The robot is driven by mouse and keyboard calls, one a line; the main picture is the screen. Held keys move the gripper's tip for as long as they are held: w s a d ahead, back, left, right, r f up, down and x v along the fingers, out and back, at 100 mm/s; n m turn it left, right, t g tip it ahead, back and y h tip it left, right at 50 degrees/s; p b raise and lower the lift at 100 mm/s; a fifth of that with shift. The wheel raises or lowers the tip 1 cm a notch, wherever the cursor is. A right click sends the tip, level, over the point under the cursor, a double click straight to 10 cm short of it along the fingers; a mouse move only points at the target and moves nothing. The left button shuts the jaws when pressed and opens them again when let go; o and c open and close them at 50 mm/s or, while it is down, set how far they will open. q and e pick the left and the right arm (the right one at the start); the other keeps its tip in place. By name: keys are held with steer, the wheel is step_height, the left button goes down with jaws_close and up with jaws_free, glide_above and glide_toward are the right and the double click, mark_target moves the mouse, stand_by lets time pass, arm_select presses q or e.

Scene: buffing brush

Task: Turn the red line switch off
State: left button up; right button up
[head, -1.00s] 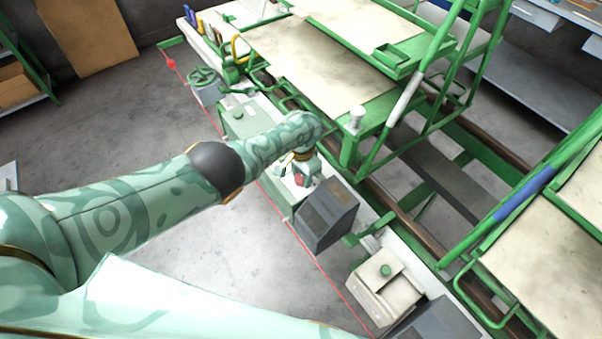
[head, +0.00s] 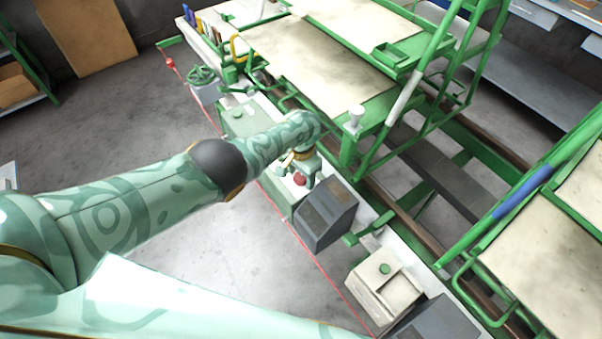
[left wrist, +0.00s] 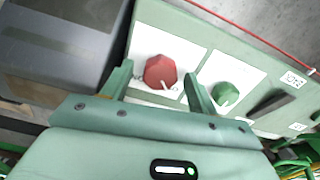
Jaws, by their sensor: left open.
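The red switch (left wrist: 160,71) is a faceted red knob on a white plate of a pale green control box (left wrist: 205,22). A short pale mark shows at its lower edge in the left wrist view. In the head view the red switch (head: 300,180) shows just beside my left gripper (head: 297,170). My left gripper (left wrist: 158,72) is open, with one finger on each side of the red switch in the left wrist view. I cannot tell whether either finger touches it. My right gripper is not in view.
A green knob (left wrist: 226,94) sits on the plate beside the red one. A dark grey box (head: 326,215) stands close by. A red line (head: 325,275) runs along the floor side of the row of boxes. Green-framed carts (head: 330,90) stand behind.

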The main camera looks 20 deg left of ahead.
mark_target(301, 176)
arm_select(q)
step_height(301, 176, up, 16)
steer(key=p, duration=1.3)
steer(key=shift+r, duration=0.15)
steer(key=s+a+f+n+b, duration=0.1)
steer(key=s+a+f+b, duration=0.15)
steer(key=s+f, duration=0.65)
steer(key=s+a+f+b, duration=0.1)
steer(key=s+f+b, duration=0.35)
steer(key=f, duration=0.75)
steer(key=s+a+f+n+b, duration=0.1)
steer(key=s+a+f+b, duration=0.1)
steer(key=s+f, duration=0.75)
steer(key=s+a+f+b, duration=0.1)
steer(key=s+f, duration=0.3)
steer(key=s, duration=0.5)
steer(key=s+a+f+b, duration=0.2)
steer(key=s+f, duration=0.3)
steer(key=s, duration=0.4)
steer(key=s+a+f+t+b, duration=0.1)
steer(key=s+a+f+b, duration=0.1)
steer(key=s, duration=0.8)
step_height(301, 176, down, 3)
steer(key=shift+r+b, duration=0.2)
steer(key=shift+b, duration=0.35)
